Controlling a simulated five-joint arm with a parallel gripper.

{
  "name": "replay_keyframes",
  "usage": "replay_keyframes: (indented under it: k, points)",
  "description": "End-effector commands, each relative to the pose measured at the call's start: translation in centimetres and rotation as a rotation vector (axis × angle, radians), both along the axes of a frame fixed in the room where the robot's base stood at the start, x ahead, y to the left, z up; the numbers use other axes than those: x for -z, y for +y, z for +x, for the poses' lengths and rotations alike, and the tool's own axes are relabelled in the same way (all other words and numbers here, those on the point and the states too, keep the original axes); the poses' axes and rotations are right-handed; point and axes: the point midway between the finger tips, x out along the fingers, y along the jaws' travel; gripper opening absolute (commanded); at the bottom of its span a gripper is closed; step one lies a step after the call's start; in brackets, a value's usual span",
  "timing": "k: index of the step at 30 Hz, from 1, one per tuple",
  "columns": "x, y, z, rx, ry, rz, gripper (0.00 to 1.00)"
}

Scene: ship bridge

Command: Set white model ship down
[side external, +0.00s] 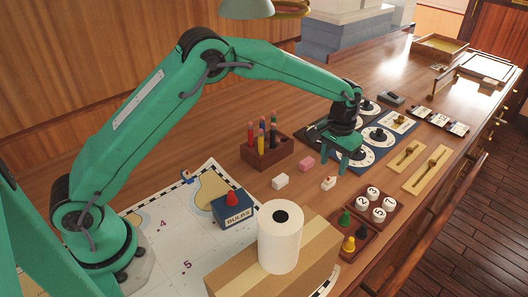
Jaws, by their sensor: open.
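A small white piece with a red detail on top (329,183), apparently the white model ship, rests on the brown wooden desk, though it is too small to be sure. My gripper (339,164) is open just behind it, low over the desk, with its green fingers pointing down. The fingers look apart from the white piece, and nothing shows between them. Another plain white block (280,181) lies to the left, and a pink block (306,163) lies between the two, further back. A small blue, white and red figure (187,177) stands on the chart's far edge.
A pencil holder (266,150) stands left of my gripper, and a dial panel (378,135) lies behind it. Trays with coloured pegs (354,238) and numbered knobs (376,205) are nearer. A white roll (280,237) stands on a cardboard box. A blue box (232,208) sits on the chart (165,235).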

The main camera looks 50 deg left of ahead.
Motion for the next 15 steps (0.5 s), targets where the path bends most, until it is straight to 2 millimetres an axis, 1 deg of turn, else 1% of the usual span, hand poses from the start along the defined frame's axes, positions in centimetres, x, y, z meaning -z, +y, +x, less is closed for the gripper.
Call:
replay_keyframes:
  k: [1,6,12,15]
  points:
    - [-1.0,0.0,0.1,0.0,-0.004,-0.001,0.44]
    - [-3.7,0.0,0.1,0.0,-0.003,-0.001,0.44]
    - [-5.8,0.0,0.0,0.0,-0.001,0.0,0.44]
    - [-6.3,0.0,0.0,0.0,-0.001,0.0,0.44]
